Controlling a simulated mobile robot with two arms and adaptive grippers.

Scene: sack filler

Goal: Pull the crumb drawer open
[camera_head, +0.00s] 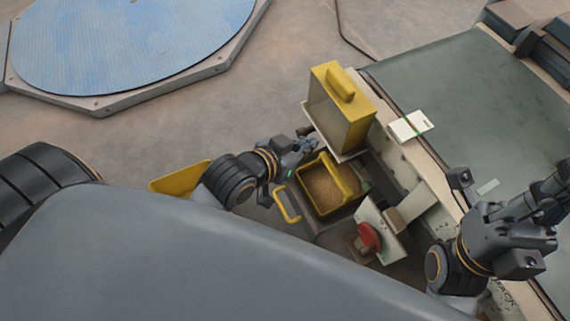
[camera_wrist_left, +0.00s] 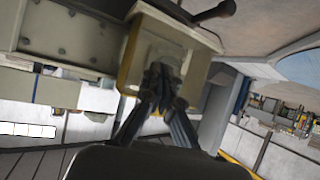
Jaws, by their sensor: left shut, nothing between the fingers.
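A grey drawer-like box (camera_head: 318,222) with a yellow loop handle (camera_head: 286,205) on its left side is in the head view. Brown crumbs or grain (camera_head: 323,190) show inside a yellow-rimmed opening in its top. I cannot tell how far it is pulled out. My left gripper (camera_head: 308,144) is shut and empty, above and behind this opening and apart from the loop handle. In the left wrist view its fingertips (camera_wrist_left: 160,76) meet in front of a pale, yellow-edged block (camera_wrist_left: 174,42). My right gripper (camera_head: 552,205) is at the right, far from the handle; its fingers are unclear.
A yellow hopper (camera_head: 335,115) stands just behind the left gripper. A red knob (camera_head: 369,236) sits right of the box. A green conveyor belt (camera_head: 470,90) fills the upper right. A yellow bin (camera_head: 177,181) lies left of the left arm. Open floor (camera_head: 240,110) lies behind.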

